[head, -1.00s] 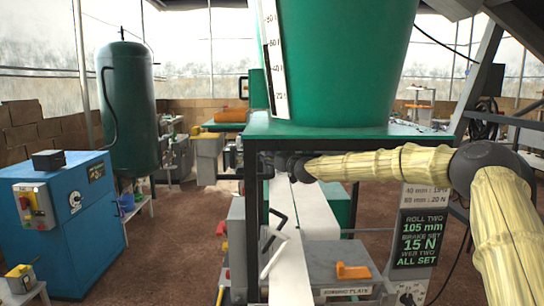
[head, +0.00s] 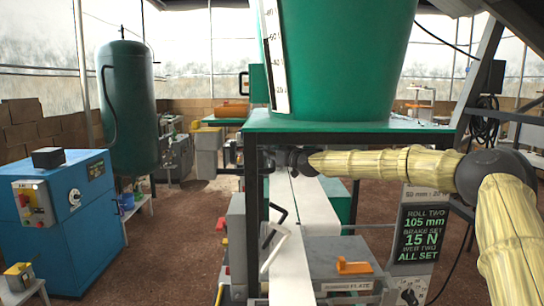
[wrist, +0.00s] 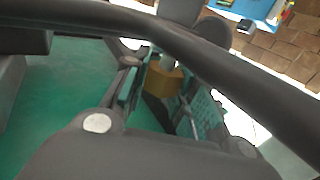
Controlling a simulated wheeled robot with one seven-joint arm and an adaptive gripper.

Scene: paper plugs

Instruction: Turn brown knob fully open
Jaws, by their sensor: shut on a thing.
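The brown knob (wrist: 163,80) shows in the wrist view as an ochre-brown block between my two teal-padded fingers. My gripper (wrist: 163,95) is shut on it. In the head view my gripper (head: 288,158) is dark and small at the end of my yellow-sleeved arm, just under the green bin's table top. The knob cannot be made out in the head view. A dark bar crosses the wrist view and hides part of the surroundings. How far the knob is turned cannot be told.
A green bin (head: 345,60) stands on a green table (head: 352,124) above my gripper. A white paper strip (head: 312,220) runs down below it. A grey box (head: 343,262) with an orange handle stands lower right. A blue cabinet (head: 75,225) is at the left.

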